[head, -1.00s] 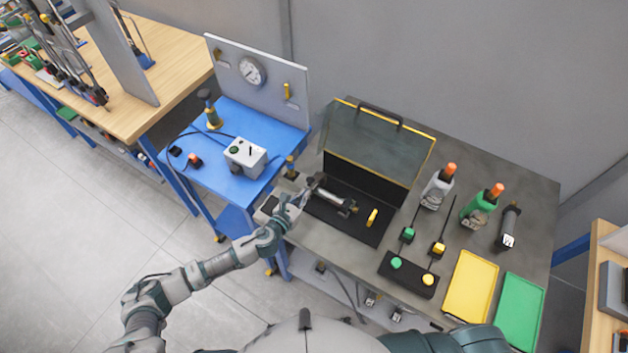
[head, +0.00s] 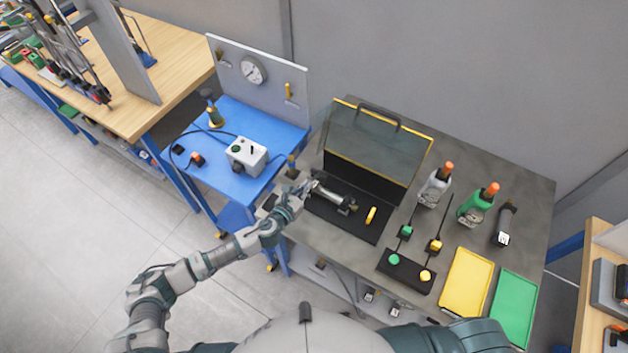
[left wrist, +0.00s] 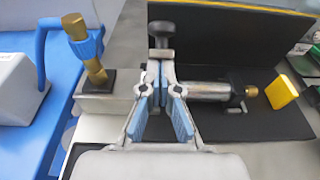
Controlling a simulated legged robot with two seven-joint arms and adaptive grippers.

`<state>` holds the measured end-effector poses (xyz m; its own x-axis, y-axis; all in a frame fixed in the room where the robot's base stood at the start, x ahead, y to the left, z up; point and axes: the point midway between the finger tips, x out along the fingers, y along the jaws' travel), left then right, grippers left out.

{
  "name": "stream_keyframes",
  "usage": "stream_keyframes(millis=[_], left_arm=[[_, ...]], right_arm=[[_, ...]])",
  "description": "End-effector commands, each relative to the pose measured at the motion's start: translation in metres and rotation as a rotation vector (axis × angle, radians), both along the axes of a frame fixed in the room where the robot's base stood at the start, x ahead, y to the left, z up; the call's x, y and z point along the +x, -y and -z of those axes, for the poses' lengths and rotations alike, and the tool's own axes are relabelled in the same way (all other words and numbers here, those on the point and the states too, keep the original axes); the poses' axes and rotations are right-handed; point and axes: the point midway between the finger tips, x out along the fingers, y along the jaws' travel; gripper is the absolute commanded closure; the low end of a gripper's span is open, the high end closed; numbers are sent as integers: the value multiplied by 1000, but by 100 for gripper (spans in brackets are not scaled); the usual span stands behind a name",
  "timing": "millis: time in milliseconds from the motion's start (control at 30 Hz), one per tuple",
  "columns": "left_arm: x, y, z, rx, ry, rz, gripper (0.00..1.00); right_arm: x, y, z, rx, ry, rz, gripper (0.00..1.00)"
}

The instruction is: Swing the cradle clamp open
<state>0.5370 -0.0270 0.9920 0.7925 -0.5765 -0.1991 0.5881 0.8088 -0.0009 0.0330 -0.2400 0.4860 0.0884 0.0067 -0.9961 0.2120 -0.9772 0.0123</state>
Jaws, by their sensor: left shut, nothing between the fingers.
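My left gripper (head: 305,187) is at the left end of a metal cylinder (head: 334,198) lying on the black bed of the lidded case (head: 377,236). In the left wrist view my left gripper (left wrist: 160,72) has its fingertips together with nothing between them, in front of a post with a black knob (left wrist: 161,32). This may be the cradle clamp; its base and hinge are hidden behind my fingers. The cylinder (left wrist: 205,90) runs right from there to a dark fitting. A yellow tab (left wrist: 282,92) stands right of it. My right gripper is out of view.
Left of the fingers a brass fitting with a blue collar (left wrist: 88,50) stands on a metal block. The case's raised lid (head: 375,140) stands behind the cylinder. A button box (head: 406,270), bottles and yellow and green trays (head: 467,283) occupy the bench's right side.

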Motion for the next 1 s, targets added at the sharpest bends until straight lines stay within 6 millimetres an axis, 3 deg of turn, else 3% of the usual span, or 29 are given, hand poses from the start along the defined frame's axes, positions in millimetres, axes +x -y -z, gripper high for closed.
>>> stream_keyframes(millis=[1000], left_arm=[[29,22,-25,-1,1,0,100]], right_arm=[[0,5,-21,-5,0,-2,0]])
